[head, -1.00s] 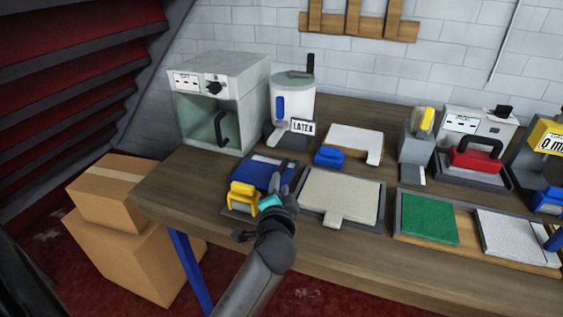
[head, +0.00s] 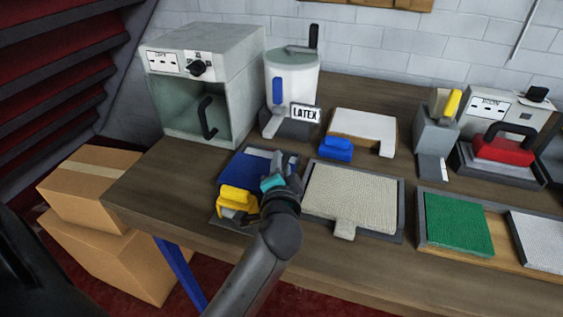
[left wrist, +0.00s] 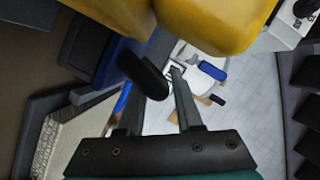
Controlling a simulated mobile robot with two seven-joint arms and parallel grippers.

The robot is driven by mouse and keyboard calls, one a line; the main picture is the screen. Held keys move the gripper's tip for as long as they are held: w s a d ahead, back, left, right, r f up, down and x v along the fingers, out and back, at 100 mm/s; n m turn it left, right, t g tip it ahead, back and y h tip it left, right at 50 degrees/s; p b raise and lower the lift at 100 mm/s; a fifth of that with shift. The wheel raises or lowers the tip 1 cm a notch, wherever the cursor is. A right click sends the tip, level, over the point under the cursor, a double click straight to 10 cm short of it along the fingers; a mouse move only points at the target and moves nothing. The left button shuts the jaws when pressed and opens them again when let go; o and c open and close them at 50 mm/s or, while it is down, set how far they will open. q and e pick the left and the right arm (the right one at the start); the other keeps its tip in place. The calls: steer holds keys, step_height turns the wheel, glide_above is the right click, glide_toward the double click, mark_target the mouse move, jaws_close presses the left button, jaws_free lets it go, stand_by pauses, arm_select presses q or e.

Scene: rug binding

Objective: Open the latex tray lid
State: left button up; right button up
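I cannot tell for certain which piece is the latex tray lid. A white-topped flat piece (head: 362,128) with a blue grip (head: 337,148) lies right of the white dispenser (head: 291,78) with the LATEX sign (head: 305,114). A dark blue flat piece (head: 243,166) and a yellow block (head: 238,198) lie at the bench's front left. My left gripper (head: 281,162) is over the right part of the blue piece, beside the yellow block. In the left wrist view its fingers (left wrist: 165,78) are apart; a dark rounded shape overlaps one finger. My right gripper is not in view.
A beige woven panel (head: 350,195) in a grey frame lies right of my left gripper. A grey box with an open front (head: 200,85) stands behind. A green pad (head: 459,223) and a red-handled device (head: 503,148) are farther right. Cardboard boxes (head: 92,180) stand left of the bench.

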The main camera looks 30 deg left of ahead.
arm_select(q)
steer(key=shift+s, duration=0.1)
steer(key=shift+c, duration=0.3)
jaws_close()
stand_by(0.9)
